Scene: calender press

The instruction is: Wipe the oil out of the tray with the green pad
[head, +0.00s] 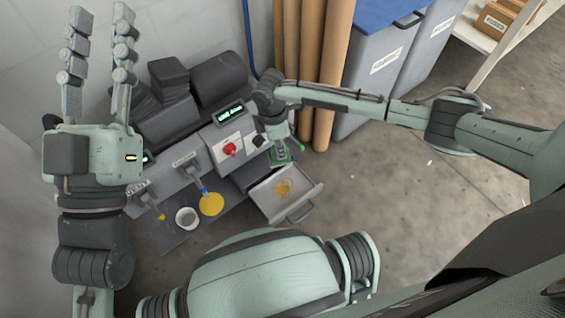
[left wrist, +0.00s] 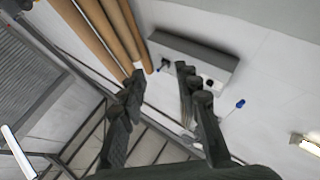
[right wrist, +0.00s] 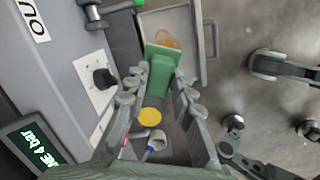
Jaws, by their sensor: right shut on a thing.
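The tray (head: 269,203) is a grey pulled-out drawer with a handle, low at the front of the press. A yellow-brown oil patch (head: 283,188) lies on its floor; the tray (right wrist: 203,30) and oil (right wrist: 166,41) also show at the top of the right wrist view. The green pad (right wrist: 156,72) is between the fingers of my right gripper (right wrist: 158,84), which is shut on it. In the head view the pad (head: 280,158) is at the tray's back edge; I cannot tell whether it touches. My left gripper (head: 97,22) is open, raised and empty at the upper left.
The press (head: 222,135) has a red knob and green displays. A yellow disc (head: 211,204) and a white cup (head: 187,218) are on its lower shelf. Brown rolls (head: 325,70) and blue-lidded bins (head: 382,60) stand behind. The floor right of the tray is clear.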

